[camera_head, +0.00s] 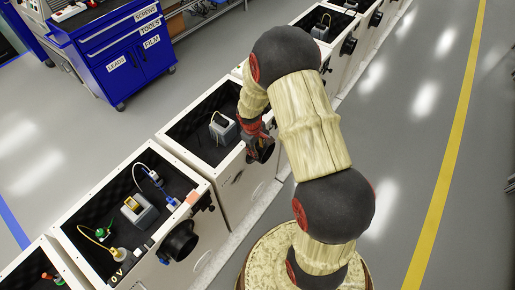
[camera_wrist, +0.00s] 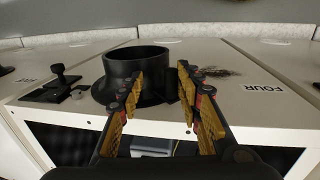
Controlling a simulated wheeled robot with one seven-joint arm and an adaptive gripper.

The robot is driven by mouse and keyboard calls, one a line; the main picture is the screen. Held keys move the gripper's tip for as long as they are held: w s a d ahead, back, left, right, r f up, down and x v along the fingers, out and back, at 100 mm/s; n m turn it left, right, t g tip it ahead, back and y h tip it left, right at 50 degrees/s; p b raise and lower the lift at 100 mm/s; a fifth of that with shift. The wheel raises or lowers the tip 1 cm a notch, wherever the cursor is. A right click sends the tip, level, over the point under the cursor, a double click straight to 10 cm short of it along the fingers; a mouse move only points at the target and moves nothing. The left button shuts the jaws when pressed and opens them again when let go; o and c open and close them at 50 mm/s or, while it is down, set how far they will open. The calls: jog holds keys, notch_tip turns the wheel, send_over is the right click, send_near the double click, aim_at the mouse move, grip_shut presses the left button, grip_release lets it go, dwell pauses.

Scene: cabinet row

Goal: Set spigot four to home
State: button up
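In the wrist view, a pale cabinet panel carries the label FOUR (camera_wrist: 262,86) at right. A wide black round collar (camera_wrist: 138,62) stands on it, partly behind the left finger. A small black lever fitting (camera_wrist: 60,78) is at the left. I cannot tell for sure which fitting is spigot four. My gripper (camera_wrist: 160,78) is open, with nothing visibly held between its yellow-padded fingers. The fingers are in front of the collar's right part; contact is unclear. In the head view, my gripper (camera_head: 262,143) is at the front of the middle cabinet (camera_head: 238,200), partly hiding its fittings.
A dark smudge (camera_wrist: 217,73) marks the panel beside the right finger. The nearer cabinet (camera_head: 205,240) has its own black collar (camera_head: 181,240). More cabinets continue up the row. A blue tool cart (camera_head: 110,50) stands at upper left. The floor right of the row is clear.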

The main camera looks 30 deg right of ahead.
jog(key=shift+w+a+r, duration=0.1)
dwell(0.3)
jog(key=shift+r, duration=0.5)
notch_tip(320, 180, up, 11)
jog(key=a, duration=0.2)
jog(key=shift+s+f, duration=0.15)
jog(key=shift+s, duration=0.25)
